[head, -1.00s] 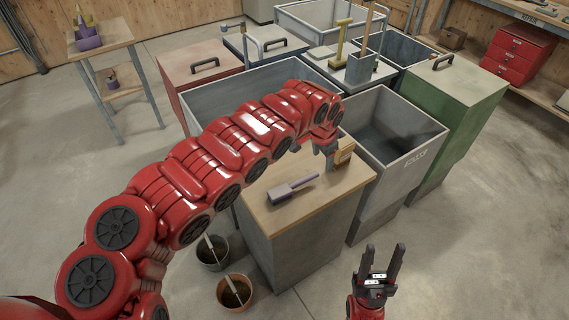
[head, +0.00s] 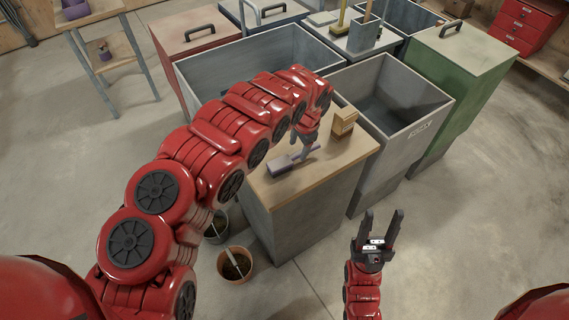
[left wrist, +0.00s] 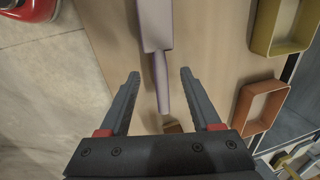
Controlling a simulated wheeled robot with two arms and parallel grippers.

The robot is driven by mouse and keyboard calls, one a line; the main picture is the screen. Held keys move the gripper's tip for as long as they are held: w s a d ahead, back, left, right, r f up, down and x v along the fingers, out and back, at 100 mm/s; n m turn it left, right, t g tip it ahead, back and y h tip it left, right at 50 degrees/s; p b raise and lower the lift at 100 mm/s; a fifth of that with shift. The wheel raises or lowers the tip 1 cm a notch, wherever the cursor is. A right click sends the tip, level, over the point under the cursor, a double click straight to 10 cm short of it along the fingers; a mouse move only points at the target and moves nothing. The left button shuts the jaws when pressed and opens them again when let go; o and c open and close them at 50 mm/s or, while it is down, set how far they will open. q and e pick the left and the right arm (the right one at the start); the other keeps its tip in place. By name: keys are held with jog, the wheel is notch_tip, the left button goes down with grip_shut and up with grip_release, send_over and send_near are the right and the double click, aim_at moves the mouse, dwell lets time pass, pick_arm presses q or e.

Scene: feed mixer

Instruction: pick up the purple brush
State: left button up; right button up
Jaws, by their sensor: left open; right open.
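The purple brush (head: 279,166) lies on the wooden top of a grey cabinet (head: 338,167). It also shows in the left wrist view (left wrist: 155,22), with its narrow handle pointing towards my gripper. My left gripper (head: 301,154) is above the brush at its handle and partly covers it in the head view. In the left wrist view its open fingers (left wrist: 160,75) stand on either side of the handle, with a gap on both sides. Whether the fingertips reach down to handle height is unclear. My right gripper (head: 383,226) is open and empty in front of the cabinet.
Open grey bins (head: 384,100) stand behind and right. Two pots, one terracotta (head: 235,265), stand on the floor left of the cabinet. The floor at right is clear.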

aim_at(298, 154)
pick_arm(q)
jog(key=shift+w+f+p, duration=0.2)
jog(key=shift+w+f, duration=0.05)
jog(key=shift+f, duration=0.95)
jog(key=shift+w+f+p, duration=0.2)
jog(key=shift+f, duration=0.95)
jog(key=shift+a+f, duration=0.2)
jog(key=shift+f, duration=0.3)
jog(key=shift+w, duration=0.1)
grip_shut()
